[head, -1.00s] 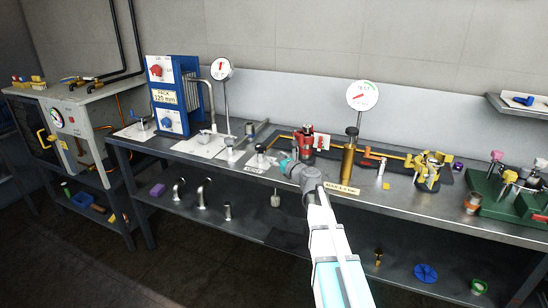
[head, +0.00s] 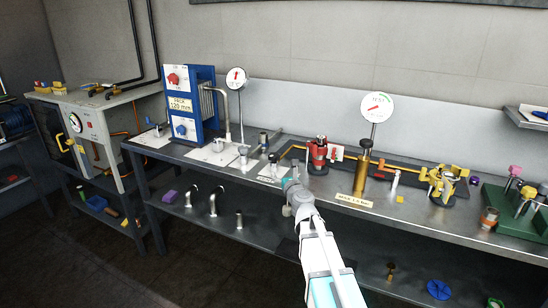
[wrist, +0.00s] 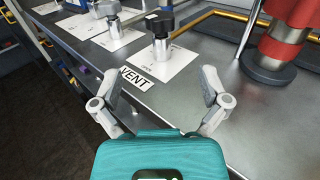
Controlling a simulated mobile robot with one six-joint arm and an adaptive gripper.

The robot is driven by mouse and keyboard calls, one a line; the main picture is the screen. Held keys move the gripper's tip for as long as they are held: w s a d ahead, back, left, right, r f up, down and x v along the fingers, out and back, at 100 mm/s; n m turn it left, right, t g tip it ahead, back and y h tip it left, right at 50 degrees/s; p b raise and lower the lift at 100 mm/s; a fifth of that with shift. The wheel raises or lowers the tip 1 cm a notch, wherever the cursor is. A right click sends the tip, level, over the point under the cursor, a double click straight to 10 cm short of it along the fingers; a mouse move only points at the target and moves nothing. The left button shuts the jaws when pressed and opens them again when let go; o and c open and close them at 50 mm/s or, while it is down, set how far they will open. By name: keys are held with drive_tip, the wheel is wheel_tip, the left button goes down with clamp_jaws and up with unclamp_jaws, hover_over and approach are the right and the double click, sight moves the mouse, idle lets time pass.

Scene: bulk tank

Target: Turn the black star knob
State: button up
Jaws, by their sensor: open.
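In the wrist view, a black star knob (wrist: 160,21) tops a short metal post on a white plate, beside a label reading VENT. The same black knob shows small in the head view (head: 273,158), on the bench just beyond my arm's end. My gripper (wrist: 161,87) is open and empty, its two fingers spread wide. The knob lies ahead of the fingers, about midway between them in the picture, and is not touched. In the head view the fingertips are too small to make out.
Other metal fittings on white plates (wrist: 113,33) stand to the left of the knob. A red fitting (wrist: 283,40) on a dark base stands to the right, with an orange pipe behind. Bare bench top lies between. A brass cylinder (head: 362,172) stands farther right.

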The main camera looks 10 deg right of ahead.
sight(276, 159)
idle(0.4)
drive_tip(key=w, duration=0.9)
drive_tip(key=w+a, duration=0.1)
drive_tip(key=w, duration=0.3)
drive_tip(key=shift+w+a, duration=0.1)
drive_tip(key=shift+w, duration=0.25)
drive_tip(key=c, duration=1.2)
drive_tip(key=shift+o, duration=0.2)
